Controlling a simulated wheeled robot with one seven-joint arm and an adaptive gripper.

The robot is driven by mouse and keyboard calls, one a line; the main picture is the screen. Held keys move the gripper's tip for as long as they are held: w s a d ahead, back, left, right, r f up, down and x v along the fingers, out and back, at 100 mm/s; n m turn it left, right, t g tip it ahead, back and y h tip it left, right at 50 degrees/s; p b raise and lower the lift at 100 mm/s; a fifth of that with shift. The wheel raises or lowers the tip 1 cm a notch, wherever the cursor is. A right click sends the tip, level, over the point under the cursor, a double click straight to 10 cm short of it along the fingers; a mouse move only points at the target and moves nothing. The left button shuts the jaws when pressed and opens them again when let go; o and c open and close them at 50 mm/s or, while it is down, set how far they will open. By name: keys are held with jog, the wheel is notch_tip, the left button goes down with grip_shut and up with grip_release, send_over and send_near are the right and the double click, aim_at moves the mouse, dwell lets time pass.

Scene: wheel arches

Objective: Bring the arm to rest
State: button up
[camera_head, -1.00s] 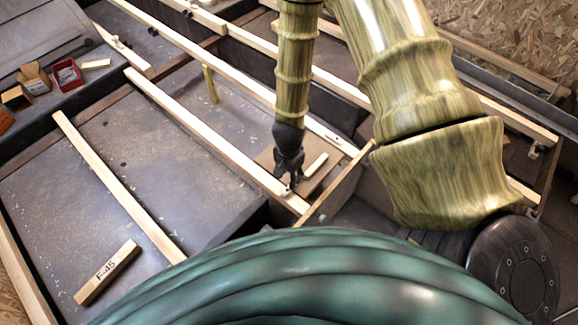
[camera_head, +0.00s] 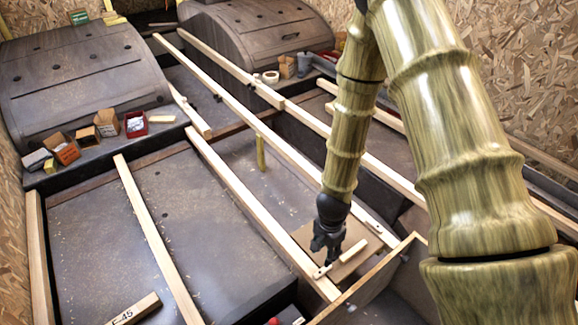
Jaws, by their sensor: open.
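My arm, with a yellow-green bamboo-like surface, comes down from the upper right. My dark gripper (camera_head: 325,258) points downward at its end, over a thin brown board (camera_head: 304,236) among the wooden battens. Its fingers look apart and I see nothing between them. A short pale wood block (camera_head: 353,250) lies just right of the fingers. A small pale piece (camera_head: 321,272) lies just below them on or by a long batten (camera_head: 245,200). Whether the fingertips touch anything is too small to tell.
Two dark wheel arches (camera_head: 84,88) (camera_head: 255,36) stand at the back. Small cardboard boxes (camera_head: 107,122) and a red bin (camera_head: 136,124) sit before the left one. A block marked F-45 (camera_head: 133,309) lies front left. Long battens and a crosswise plank (camera_head: 366,285) surround the gripper.

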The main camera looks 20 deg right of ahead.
jog(key=s+a+f+n+p, duration=0.1)
jog(key=s+a+n+p, duration=0.1)
jog(key=s+n+p, duration=0.2)
jog(key=s+a+n+p, duration=0.2)
jog(key=s+n+p, duration=0.2)
jog(key=s+n, duration=0.6)
jog(key=s, duration=0.7)
jog(key=shift+s+a+f, duration=0.25)
jog(key=shift+s+f, duration=0.1)
jog(key=shift+c, duration=0.2)
jog(key=shift+c, duration=0.4)
